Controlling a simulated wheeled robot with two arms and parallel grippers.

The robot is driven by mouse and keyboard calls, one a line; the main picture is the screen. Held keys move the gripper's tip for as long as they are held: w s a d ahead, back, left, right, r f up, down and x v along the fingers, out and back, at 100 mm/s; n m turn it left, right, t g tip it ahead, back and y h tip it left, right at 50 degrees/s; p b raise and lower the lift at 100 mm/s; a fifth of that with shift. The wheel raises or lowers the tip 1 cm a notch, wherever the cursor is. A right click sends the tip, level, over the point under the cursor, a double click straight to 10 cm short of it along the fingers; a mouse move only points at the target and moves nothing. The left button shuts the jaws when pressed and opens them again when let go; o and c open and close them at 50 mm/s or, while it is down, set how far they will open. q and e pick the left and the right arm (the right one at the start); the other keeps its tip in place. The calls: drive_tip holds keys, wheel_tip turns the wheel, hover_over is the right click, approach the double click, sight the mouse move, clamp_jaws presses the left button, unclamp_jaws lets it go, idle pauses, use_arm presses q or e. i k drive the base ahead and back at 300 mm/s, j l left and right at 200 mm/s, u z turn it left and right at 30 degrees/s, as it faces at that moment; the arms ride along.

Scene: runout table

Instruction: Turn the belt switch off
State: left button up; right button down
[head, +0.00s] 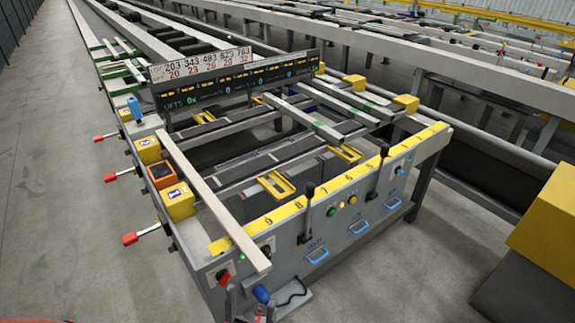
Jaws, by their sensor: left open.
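The front panel (345,200) of the runout table carries several controls. At its left end are a red knob (223,277), a small lit green lamp (243,257) and a dark round control (266,247). I cannot read which one is the belt switch or how it is set. My left gripper (246,296) is at the bottom edge, open and empty, just in front of and below these controls. Its lower part is cut off by the frame. I cannot tell whether it touches the panel. My right gripper is not in view.
A pale board (212,200) lies along the table's left side, its near end overhanging the panel. Black-handled levers (308,197) rise from the panel. Red-handled levers (130,238) stick out left. A yellow block (545,225) stands at right. The floor at left is clear.

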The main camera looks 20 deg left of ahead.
sight(224, 276)
drive_tip(key=u, duration=1.05)
